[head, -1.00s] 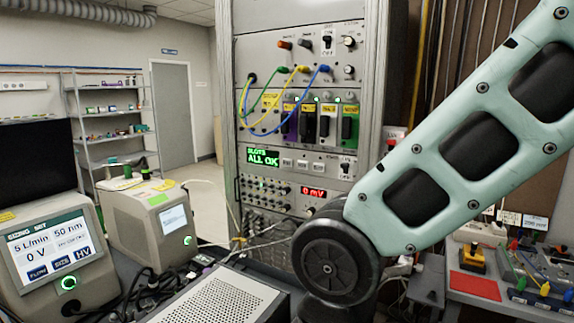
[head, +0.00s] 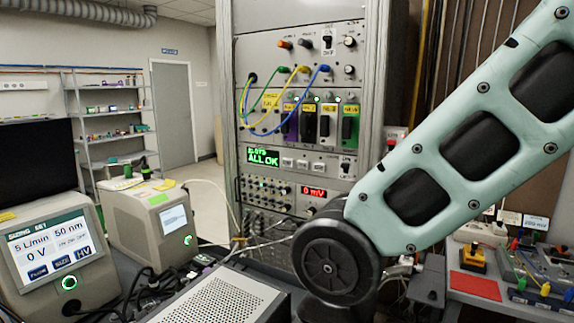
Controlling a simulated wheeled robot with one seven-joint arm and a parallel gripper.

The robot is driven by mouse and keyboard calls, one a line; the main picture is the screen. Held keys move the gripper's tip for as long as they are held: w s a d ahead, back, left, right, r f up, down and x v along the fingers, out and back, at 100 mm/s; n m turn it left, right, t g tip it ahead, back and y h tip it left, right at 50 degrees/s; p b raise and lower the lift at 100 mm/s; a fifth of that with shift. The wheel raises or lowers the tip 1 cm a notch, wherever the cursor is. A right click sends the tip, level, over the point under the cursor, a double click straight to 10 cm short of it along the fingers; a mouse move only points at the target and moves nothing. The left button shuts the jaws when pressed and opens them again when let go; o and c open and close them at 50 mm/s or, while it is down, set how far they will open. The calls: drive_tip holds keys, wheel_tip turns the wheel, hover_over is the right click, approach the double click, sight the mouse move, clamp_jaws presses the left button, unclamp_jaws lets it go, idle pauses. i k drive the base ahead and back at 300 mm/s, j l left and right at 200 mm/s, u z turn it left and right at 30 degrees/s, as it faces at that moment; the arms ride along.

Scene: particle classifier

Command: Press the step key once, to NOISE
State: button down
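The rack (head: 300,60) stands in the middle of the head view. Its green display (head: 263,157) reads "SLOTS ALL OK". Beside the display is a row of small pale keys (head: 302,163); their labels are too small to read, so I cannot tell which is the step key. No display that I can read shows NOISE. A red readout (head: 314,192) lower on the rack shows "0 mV". My gripper is out of view. My pale green arm crosses the right side and hides part of the rack's lower right.
A sizing instrument (head: 50,255) with a lit screen and a second boxy instrument (head: 150,225) stand at left. A perforated grey box (head: 215,305) lies in front of the rack. Blue, yellow and green cables (head: 275,125) loop across the rack's front. A bench with a red mat (head: 475,285) is at right.

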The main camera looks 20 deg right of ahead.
sight(286, 161)
drive_tip(key=i+l+u, duration=0.15)
drive_tip(key=i+l, duration=0.7)
